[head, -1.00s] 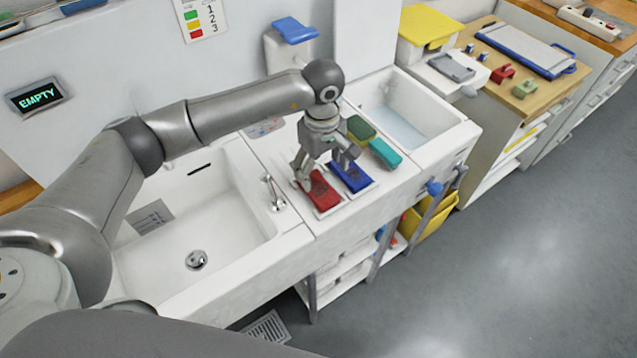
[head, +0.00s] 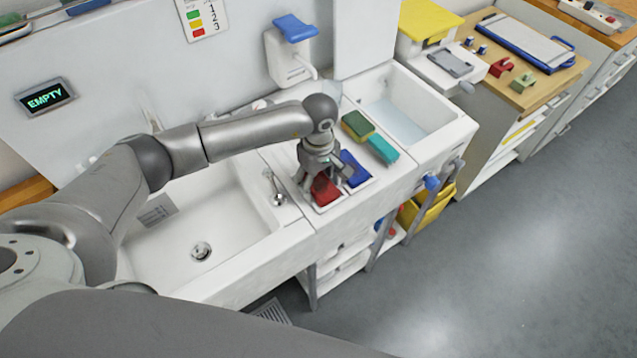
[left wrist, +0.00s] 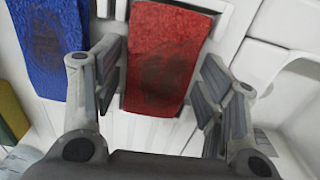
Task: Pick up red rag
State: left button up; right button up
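The red rag (head: 326,192) is a flat, folded rectangle with a dark stain, lying in a white tray beside the left sink. A similar blue rag (head: 354,170) lies next to it on the right. My left gripper (head: 327,181) points down over the red rag and hides part of it. In the left wrist view the red rag (left wrist: 162,65) lies between the two spread fingers of the left gripper (left wrist: 160,88). The fingers are open and nothing is gripped; whether one touches the rag's edge I cannot tell. The blue rag (left wrist: 50,45) is at the left there. My right gripper is not in view.
A tap (head: 276,190) stands close left of the tray, by the left sink (head: 225,230). A green sponge (head: 357,126) and a teal sponge (head: 382,149) lie behind to the right. A second basin (head: 405,105) holds water. A blue-topped dispenser (head: 293,50) is on the wall.

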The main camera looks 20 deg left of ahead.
pick_arm(q)
jog(key=c, duration=0.7)
